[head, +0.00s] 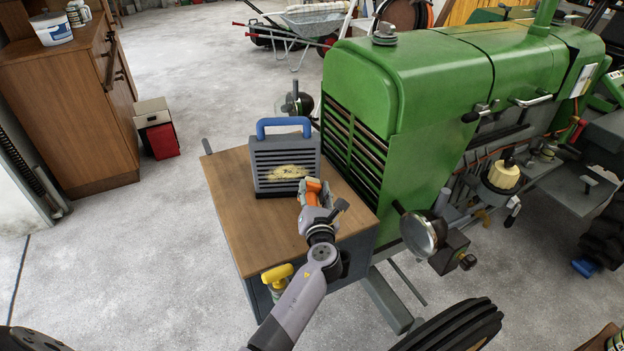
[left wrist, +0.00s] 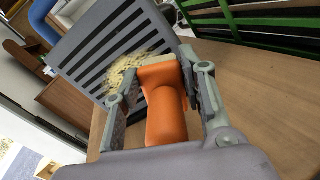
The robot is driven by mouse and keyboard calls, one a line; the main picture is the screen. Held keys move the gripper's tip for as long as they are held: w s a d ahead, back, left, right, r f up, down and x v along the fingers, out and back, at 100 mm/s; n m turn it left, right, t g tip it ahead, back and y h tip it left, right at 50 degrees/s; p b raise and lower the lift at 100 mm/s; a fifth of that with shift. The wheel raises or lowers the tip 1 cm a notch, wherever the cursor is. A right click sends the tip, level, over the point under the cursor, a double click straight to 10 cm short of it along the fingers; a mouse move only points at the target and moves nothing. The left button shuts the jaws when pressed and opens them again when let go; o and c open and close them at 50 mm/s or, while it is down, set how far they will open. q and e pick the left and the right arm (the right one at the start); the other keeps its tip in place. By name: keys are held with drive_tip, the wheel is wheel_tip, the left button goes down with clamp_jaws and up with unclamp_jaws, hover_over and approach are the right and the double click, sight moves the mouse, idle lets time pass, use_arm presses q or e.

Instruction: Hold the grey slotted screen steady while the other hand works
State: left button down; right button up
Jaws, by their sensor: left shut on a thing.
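The grey slotted screen (head: 267,182) stands upright on a wood-topped cabinet (head: 250,225), with a blue handle (head: 283,123) on top. A patch of straw-coloured debris (head: 288,171) covers part of its slots. My left gripper (head: 314,187) is just in front of the screen's lower right part. It is shut on an orange handle (left wrist: 165,115) with a pale edge at its far end. In the left wrist view the screen (left wrist: 85,45) is tilted in the picture, behind the orange handle. Whether the pale edge touches the screen I cannot tell. My right gripper is not in view.
A green tractor (head: 420,80) stands close on the right, its grille beside the cabinet. A headlamp (head: 424,232) sticks out near the cabinet's right corner. A yellow-handled thing (head: 278,272) is at the cabinet's front.

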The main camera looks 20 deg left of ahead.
use_arm(q)
drive_tip(key=shift+s+r, duration=0.15)
drive_tip(key=shift+r, duration=0.05)
drive_tip(key=s+a+r+p, duration=0.15)
drive_tip(key=s+a, duration=0.35)
drive_tip(key=a, duration=0.6)
drive_tip(key=w+d, duration=0.1)
drive_tip(key=d, duration=0.3)
drive_tip(key=w+d, duration=0.2)
drive_tip(key=d, duration=0.1)
drive_tip(key=w+d+b, duration=0.1)
drive_tip(key=d, duration=0.3)
drive_tip(key=shift+w+d+f, duration=0.2)
drive_tip(key=shift+d, duration=0.15)
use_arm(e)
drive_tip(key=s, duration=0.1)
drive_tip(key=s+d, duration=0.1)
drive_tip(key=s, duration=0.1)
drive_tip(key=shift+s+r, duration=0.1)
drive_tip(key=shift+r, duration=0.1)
